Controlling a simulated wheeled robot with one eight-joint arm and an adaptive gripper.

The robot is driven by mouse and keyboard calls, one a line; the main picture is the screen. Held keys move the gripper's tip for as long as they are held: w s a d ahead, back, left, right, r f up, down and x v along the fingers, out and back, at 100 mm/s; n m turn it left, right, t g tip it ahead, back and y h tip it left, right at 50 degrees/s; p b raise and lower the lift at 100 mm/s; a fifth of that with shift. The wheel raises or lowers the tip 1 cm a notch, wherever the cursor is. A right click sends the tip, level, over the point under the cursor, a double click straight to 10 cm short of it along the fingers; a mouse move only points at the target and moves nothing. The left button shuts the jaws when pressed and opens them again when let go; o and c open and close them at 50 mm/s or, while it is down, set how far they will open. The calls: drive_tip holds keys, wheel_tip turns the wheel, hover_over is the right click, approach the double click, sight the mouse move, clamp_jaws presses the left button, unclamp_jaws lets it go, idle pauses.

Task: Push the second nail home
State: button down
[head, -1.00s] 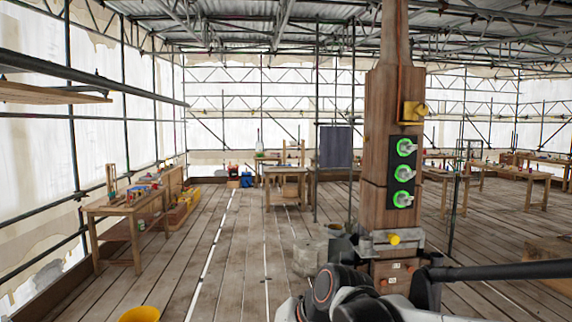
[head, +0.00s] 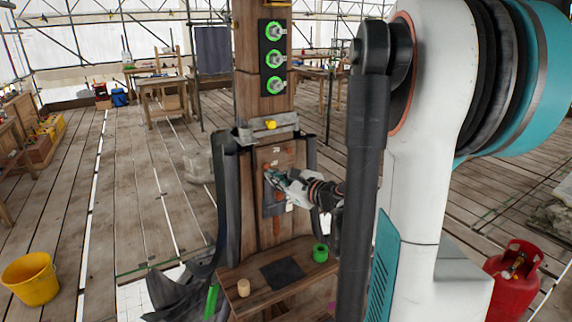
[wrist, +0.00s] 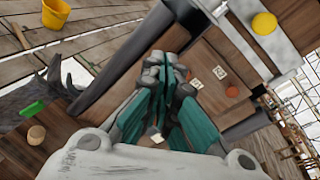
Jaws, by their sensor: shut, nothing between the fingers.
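My gripper (head: 270,176) is at the post's front, above or against that plate. In the wrist view my gripper (wrist: 165,72) has its teal fingers together with nothing between them. An orange round head (wrist: 232,92), possibly a nail, shows on the wood right of the fingers.
A metal collar (head: 268,130) with a yellow knob (head: 270,124) is above my gripper. A dark curved guard (head: 228,200) flanks the post. A yellow bucket (head: 30,278) stands left.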

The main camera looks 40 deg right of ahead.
drive_tip(key=s+d+m+t+h+b, duration=0.1)
drive_tip(key=s+d+m+h, duration=0.3)
drive_tip(key=s+d+m, duration=0.3)
drive_tip(key=d+m, duration=0.1)
drive_tip(key=d, duration=0.2)
drive_tip(key=shift+s+f+h, duration=0.15)
drive_tip(key=shift+s+h, duration=0.15)
drive_tip(key=shift+w+d+t, duration=0.1)
drive_tip(key=shift+t, duration=0.2)
drive_tip(key=b, duration=0.2)
approach(284, 151)
drive_tip(key=x, duration=0.3)
drive_tip(key=shift+w+d, duration=0.15)
drive_tip(key=shift+w, duration=0.1)
drive_tip(key=shift+x, duration=1.45)
drive_tip(key=shift+s, duration=0.1)
